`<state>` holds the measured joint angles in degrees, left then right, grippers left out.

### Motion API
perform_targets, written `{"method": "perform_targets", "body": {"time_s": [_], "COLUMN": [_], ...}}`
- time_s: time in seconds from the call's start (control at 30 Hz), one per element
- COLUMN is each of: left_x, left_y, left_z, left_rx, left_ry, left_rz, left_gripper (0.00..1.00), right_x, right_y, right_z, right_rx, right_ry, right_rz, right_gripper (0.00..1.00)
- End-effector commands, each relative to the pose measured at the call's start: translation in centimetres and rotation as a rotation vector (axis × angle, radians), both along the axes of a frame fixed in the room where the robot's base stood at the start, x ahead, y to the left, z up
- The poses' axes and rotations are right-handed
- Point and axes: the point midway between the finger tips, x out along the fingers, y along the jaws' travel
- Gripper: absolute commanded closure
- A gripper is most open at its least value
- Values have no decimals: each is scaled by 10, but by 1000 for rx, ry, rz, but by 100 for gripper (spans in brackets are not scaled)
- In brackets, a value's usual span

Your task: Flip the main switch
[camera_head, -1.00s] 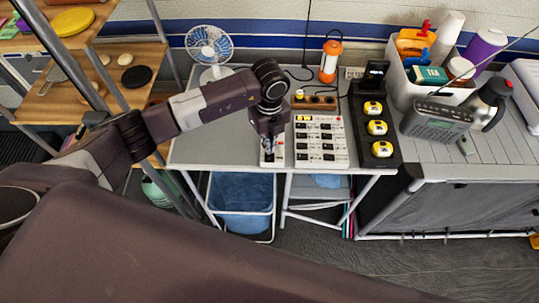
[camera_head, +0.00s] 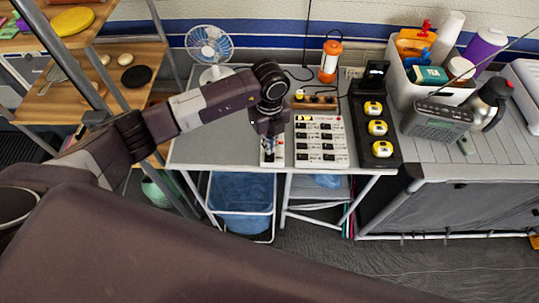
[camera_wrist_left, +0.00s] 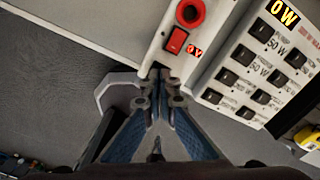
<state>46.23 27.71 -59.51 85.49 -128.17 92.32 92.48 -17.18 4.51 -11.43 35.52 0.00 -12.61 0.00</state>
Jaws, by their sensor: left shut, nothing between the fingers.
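The red rocker switch (camera_wrist_left: 176,41) sits on a narrow white panel (camera_wrist_left: 160,40) in the left wrist view, below a red ring-shaped socket (camera_wrist_left: 190,12) and beside a small red display reading 0 W. My left gripper (camera_wrist_left: 158,80) is shut and empty, its tips at the panel's near end, just below the red switch in the picture. I cannot tell whether they touch the panel. In the head view my left gripper (camera_head: 268,148) is over the narrow panel (camera_head: 278,160) and hides much of it. My right gripper is not in view.
A larger white panel (camera_head: 320,141) with several black switches and a yellow 0 W display stands close on the right. A black tray (camera_head: 373,135) with yellow devices, a fan (camera_head: 209,47) and an orange lantern (camera_head: 331,58) are nearby. The grey tabletop (camera_head: 215,142) left of the panels is clear.

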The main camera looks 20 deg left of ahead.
Motion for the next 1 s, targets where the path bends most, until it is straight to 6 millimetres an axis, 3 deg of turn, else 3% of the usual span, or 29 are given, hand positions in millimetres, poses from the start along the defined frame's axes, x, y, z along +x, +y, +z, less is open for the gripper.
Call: {"method": "perform_targets", "body": {"time_s": [1.0], "left_x": [0], "left_y": [0], "left_z": [-16], "left_rx": [0], "left_ry": [0], "left_rz": [0], "left_gripper": [100], "right_x": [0], "right_y": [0], "right_z": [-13], "right_rx": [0], "right_ry": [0], "right_rz": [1], "right_gripper": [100]}}
